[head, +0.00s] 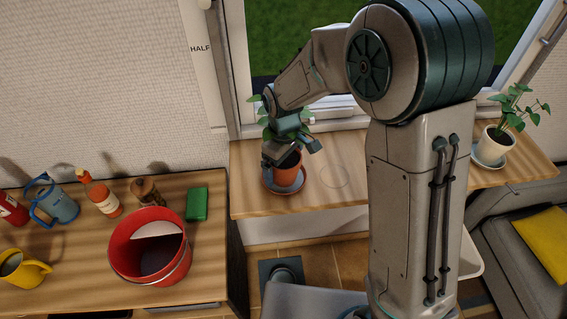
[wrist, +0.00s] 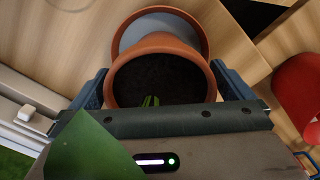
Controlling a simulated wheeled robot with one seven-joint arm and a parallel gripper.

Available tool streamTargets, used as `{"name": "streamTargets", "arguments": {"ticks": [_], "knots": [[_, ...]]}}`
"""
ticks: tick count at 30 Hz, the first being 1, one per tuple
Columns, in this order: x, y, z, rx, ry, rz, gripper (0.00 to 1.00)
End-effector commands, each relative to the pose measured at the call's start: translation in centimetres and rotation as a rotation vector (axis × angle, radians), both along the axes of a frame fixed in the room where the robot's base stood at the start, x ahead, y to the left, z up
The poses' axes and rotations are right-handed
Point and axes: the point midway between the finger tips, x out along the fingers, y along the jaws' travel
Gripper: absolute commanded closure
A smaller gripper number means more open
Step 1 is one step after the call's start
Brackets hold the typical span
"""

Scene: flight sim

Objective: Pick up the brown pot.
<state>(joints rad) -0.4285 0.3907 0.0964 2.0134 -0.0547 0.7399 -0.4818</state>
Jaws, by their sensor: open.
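My gripper (head: 291,151) is directly above and around the pot's rim in the head view. In the wrist view my gripper (wrist: 160,90) is open, with one finger on each side of the rim. I cannot tell whether the fingers touch the pot. The arm and gripper hide some of the plant.
A white pot with a plant (head: 497,143) stands on the ledge at right. On the lower wooden counter (head: 70,290) at left are a red bucket (head: 122,245), a green block (head: 197,204), bottles and mugs. The window frame is close behind my gripper. The ledge front is clear.

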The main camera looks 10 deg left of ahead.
Motion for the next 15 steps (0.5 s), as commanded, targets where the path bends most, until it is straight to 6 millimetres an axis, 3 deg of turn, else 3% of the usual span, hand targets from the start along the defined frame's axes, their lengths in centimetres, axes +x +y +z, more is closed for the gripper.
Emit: {"name": "streamTargets", "arguments": {"ticks": [7, 13, 15], "knots": [[0.0, -0.01, -0.2, 0.0, 0.0, -0.001, 0.0], [0.0, -0.01, -0.19, 0.0, 0.0, -0.001, 0.56], [0.05, 0.01, -0.1, 0.001, -0.002, -0.001, 0.59]]}}
